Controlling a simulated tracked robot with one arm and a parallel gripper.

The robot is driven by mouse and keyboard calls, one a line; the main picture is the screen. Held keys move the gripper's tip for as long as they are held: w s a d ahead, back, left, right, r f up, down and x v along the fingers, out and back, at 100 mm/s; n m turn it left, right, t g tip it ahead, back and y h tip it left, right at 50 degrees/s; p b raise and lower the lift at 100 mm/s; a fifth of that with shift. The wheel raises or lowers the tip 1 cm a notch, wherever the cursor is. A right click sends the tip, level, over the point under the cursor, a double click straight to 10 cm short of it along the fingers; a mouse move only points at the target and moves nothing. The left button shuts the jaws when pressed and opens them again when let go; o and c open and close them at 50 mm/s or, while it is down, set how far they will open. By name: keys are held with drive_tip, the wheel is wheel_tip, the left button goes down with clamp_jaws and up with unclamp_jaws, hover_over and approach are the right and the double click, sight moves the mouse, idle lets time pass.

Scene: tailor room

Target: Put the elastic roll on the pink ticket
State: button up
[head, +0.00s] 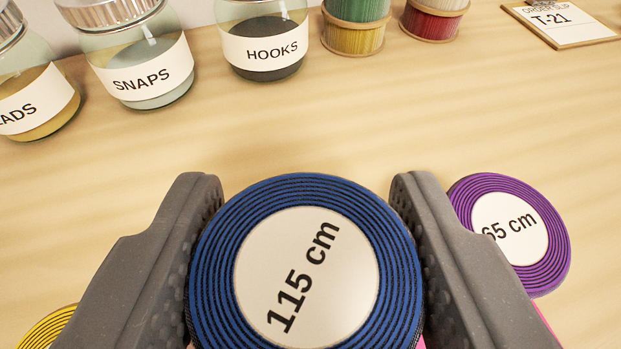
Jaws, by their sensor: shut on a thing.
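A blue elastic roll (215,262) with a white label reading "115 cm" sits between the two dark grey fingers of my gripper (304,200). The fingers are shut on its left and right sides, and its label faces the camera. Small slivers of pink (543,318) show beside the right finger and below the roll; they may be the pink ticket, but most of it is hidden by the roll and my gripper. I cannot tell how high the roll is above the table or whether it touches the pink.
A purple roll (556,235) labelled "65 cm" lies right of the right finger, partly covered by it. A yellow roll (50,330) shows at lower left. Jars of snaps (150,95), hooks (262,70) and others, thread spools (352,40) and an order slip (565,25) line the back. The middle table is clear.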

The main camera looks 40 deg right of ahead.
sight(307, 295)
drive_tip(key=shift+f+b, duration=1.2)
drive_tip(key=shift+f, duration=0.65)
drive_tip(key=shift+r, duration=0.1)
drive_tip(key=o, duration=0.7)
